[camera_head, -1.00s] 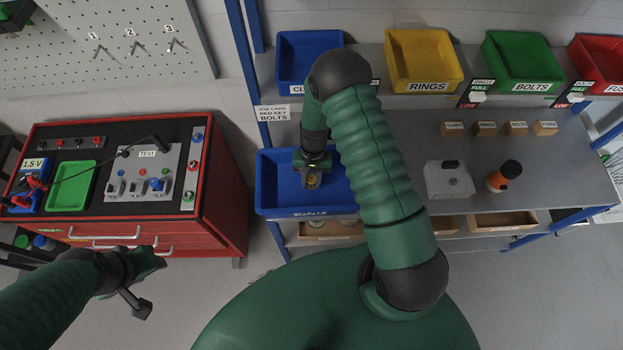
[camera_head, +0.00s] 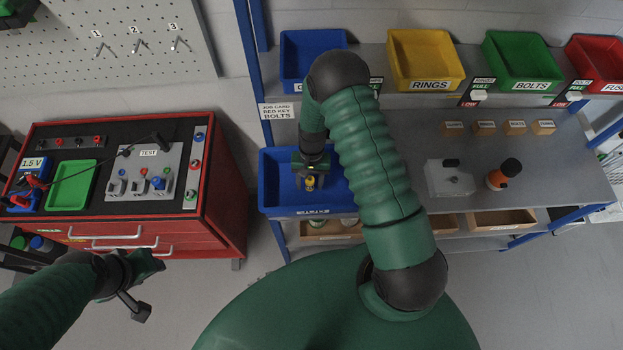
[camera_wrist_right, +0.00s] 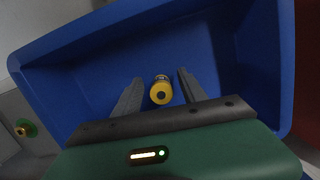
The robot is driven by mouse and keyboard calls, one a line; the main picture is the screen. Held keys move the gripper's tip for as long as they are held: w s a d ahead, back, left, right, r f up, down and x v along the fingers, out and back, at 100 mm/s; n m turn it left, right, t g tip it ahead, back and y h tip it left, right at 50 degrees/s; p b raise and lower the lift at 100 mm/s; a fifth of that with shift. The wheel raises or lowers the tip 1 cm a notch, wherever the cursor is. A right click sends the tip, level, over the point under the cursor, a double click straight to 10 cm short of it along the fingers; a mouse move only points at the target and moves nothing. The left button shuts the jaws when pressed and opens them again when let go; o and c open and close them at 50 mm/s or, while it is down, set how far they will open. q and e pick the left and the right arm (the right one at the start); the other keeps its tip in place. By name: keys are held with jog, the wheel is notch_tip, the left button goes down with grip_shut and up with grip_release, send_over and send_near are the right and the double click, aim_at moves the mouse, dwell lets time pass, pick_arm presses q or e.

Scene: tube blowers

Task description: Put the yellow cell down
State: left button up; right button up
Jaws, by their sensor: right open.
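The yellow cell (camera_wrist_right: 161,91) is a short cylinder with a yellow end and a darker band. In the right wrist view it lies or stands between the two fingers of my right gripper (camera_wrist_right: 158,90), with a gap on each side. My right gripper (camera_head: 310,183) is open inside the blue bin (camera_head: 275,192) on the shelf bench. In the head view the cell (camera_head: 310,182) shows as a small yellow spot at its fingertips. Whether the cell touches the bin floor (camera_wrist_right: 205,55) is not clear. My left gripper (camera_head: 148,262) is at the lower left, empty-looking, its fingers unclear.
A red cabinet (camera_head: 215,215) with a test panel (camera_head: 147,172) and a green tray (camera_head: 70,185) stands at the left. Bins labelled rings (camera_head: 425,60) and bolts (camera_head: 520,62) are on the upper shelf. A grey-white box (camera_head: 450,178) and an orange-black object (camera_head: 503,175) stand on the bench.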

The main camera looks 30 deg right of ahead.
jog(key=r, duration=0.2)
jog(key=r+b, duration=0.1)
jog(key=r, duration=0.1)
jog(key=shift+w+d, duration=0.15)
jog(key=shift+w, duration=0.2)
notch_tip(320, 180, up, 8)
jog(key=d+b, duration=0.1)
jog(key=d, duration=0.1)
notch_tip(320, 180, up, 7)
jog(key=n+t+h, duration=0.1)
jog(key=n+t, duration=0.1)
jog(key=n, duration=0.2)
send_over(309, 183)
jog(key=s+a, duration=0.2)
jog(key=a, duration=0.1)
jog(key=s+a+n+t+b, duration=0.2)
jog(key=s+a+n+b, duration=0.1)
jog(key=s, duration=0.3)
jog(key=shift+s+a+r, duration=0.15)
jog(key=shift+a+r, duration=0.05)
jog(key=shift+a, duration=0.1)
jog(key=shift+d, duration=0.2)
